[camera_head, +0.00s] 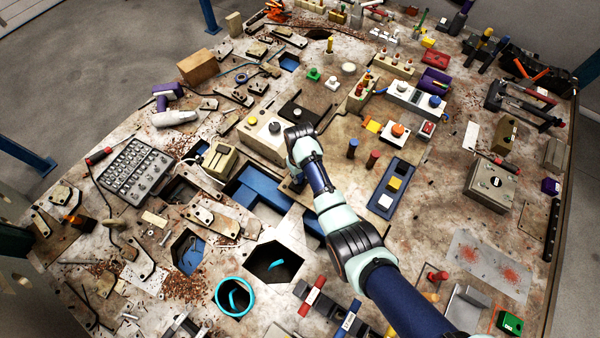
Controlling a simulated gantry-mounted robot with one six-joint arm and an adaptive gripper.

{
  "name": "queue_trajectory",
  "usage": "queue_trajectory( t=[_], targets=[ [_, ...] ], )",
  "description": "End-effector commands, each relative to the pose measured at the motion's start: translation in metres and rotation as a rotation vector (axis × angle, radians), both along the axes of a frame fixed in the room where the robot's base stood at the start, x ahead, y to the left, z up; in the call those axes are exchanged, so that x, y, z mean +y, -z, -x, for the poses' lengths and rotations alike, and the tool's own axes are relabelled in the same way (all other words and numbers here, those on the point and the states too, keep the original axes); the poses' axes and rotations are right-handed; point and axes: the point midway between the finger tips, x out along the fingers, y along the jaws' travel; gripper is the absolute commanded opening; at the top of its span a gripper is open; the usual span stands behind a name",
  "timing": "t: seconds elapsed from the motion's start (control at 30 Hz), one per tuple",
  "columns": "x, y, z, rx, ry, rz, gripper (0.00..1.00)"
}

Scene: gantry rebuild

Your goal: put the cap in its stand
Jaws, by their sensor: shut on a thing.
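My arm reaches in from the lower right. Its wrist bends down near the middle of the table, and my gripper (297,184) shows only as a small dark part beside the wrist, over the edge of a blue recess. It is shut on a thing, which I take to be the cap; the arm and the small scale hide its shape. I cannot pick out the cap's stand with certainty among the many fixtures.
The table (330,110) is crowded. A blue and a red peg (373,160) stand right of my wrist, near a blue panel with a yellow square (394,183). A beige box with a knob (262,140) is close on the left. A dark opening (270,250) lies below, beside a teal ring (220,296).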

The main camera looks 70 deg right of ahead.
Motion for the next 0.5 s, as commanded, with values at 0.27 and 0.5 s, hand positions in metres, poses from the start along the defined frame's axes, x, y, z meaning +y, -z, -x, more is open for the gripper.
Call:
queue_trajectory(
  t=[0.27,0.5],
  targets=[
    [0.0000,0.0064,0.0000,0.000,0.000,0.000,0.00],
    [0.0001,0.0112,0.0001,0.001,0.000,-0.001,0.00]
  ],
)
